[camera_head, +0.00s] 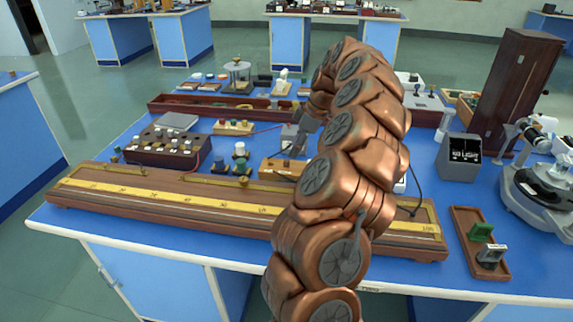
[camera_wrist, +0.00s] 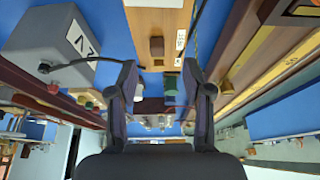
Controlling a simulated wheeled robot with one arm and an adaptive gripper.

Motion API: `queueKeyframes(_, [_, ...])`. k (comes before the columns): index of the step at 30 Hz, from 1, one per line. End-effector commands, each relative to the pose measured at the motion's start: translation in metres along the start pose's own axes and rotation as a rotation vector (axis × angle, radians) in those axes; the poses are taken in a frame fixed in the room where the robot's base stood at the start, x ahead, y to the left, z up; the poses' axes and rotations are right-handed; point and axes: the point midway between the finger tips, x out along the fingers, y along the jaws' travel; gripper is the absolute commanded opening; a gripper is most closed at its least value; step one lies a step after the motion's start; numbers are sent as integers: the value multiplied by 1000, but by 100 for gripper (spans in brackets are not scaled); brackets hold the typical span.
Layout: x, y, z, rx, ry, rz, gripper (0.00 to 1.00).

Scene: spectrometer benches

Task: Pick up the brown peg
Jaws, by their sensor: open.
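The brown peg (camera_wrist: 156,47) shows in the wrist view as a small brown block on a light wooden board (camera_wrist: 150,18). My gripper (camera_wrist: 159,75) is open, with its two dark fingers apart and nothing held between them. The peg appears in line with the gap between the fingers, beyond the fingertips and not touched. In the head view my gripper (camera_head: 297,138) is over the wooden board (camera_head: 283,168), behind my copper-coloured arm. I cannot make out the peg clearly there.
A long wooden metre bridge (camera_head: 160,199) lies along the front of the blue bench. A grey meter box (camera_wrist: 62,42) with a dark cable is left of the fingers in the wrist view. A brown resistance box (camera_head: 168,148) and a tall wooden case (camera_head: 515,90) stand farther out.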

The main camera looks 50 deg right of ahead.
Motion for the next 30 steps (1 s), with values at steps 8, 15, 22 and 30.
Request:
queueKeyframes(8, [20, 1, -3, -1, -1, -1, 50])
queueKeyframes(15, [51, 3, -4, -1, -2, -2, 50])
queueKeyframes(22, [55, 3, -4, -1, -1, 1, 50])
queueKeyframes(30, [55, 3, -4, -1, 0, 1, 25])
